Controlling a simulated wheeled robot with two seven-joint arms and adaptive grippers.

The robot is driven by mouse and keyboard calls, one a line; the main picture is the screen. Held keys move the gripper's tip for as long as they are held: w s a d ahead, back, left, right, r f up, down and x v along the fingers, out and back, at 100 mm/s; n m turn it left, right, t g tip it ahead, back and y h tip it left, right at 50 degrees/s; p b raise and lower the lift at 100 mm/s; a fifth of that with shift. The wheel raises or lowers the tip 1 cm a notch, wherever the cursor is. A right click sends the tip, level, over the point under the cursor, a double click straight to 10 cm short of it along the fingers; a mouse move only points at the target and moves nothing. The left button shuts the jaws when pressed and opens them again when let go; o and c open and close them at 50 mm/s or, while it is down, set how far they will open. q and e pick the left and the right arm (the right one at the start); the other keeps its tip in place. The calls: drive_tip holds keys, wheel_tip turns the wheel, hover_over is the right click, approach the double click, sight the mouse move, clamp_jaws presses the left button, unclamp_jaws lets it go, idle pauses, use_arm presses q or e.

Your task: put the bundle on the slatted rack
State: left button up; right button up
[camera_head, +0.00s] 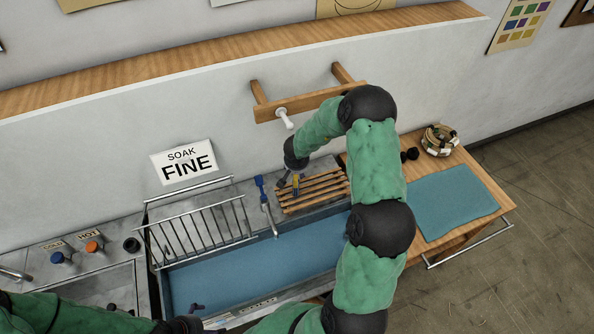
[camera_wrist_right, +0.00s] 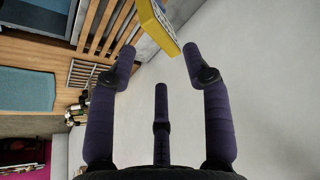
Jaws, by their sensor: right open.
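The slatted rack (camera_head: 318,190) is a wooden set of slats at the back right of the sink, and it also shows in the right wrist view (camera_wrist_right: 93,42). A small yellow block-like thing (camera_head: 296,186) is at the rack's left end; it is larger in the right wrist view (camera_wrist_right: 163,30). I cannot tell whether it is the bundle. A pale and dark coiled bundle (camera_head: 440,141) sits on the wooden side table. My right gripper (camera_head: 292,182) is open over the rack's left end, its fingertips (camera_wrist_right: 160,52) apart near the yellow thing. My left gripper (camera_head: 198,314) is partly visible at the sink's front edge.
A wire rack (camera_head: 200,232) stands over the sink's left part, with a blue-handled tap (camera_head: 266,205) beside it. A wooden rail with a white peg (camera_head: 310,102) juts from the wall above. The blue mat (camera_head: 445,203) on the side table is clear.

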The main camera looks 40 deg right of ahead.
drive_tip(key=v, duration=0.5)
drive_tip(key=s+a+f+n+y, duration=0.1)
drive_tip(key=s+a+f+n, duration=0.1)
drive_tip(key=s+a+f, duration=0.5)
drive_tip(key=a+f+n+y, duration=0.15)
drive_tip(key=a+f, duration=0.35)
drive_tip(key=a, duration=0.5)
drive_tip(key=s+a+f+n+g+y, duration=0.1)
drive_tip(key=s+a+y, duration=0.1)
drive_tip(key=s+a, duration=0.5)
drive_tip(key=s+a+f+n+g+y, duration=0.1)
drive_tip(key=s+a+g+y, duration=0.1)
drive_tip(key=s+a, duration=0.5)
drive_tip(key=shift+a+f+p, duration=0.35)
drive_tip(key=shift+a+p, duration=0.05)
drive_tip(key=shift+a, duration=0.4)
drive_tip(key=shift+s+f, duration=0.15)
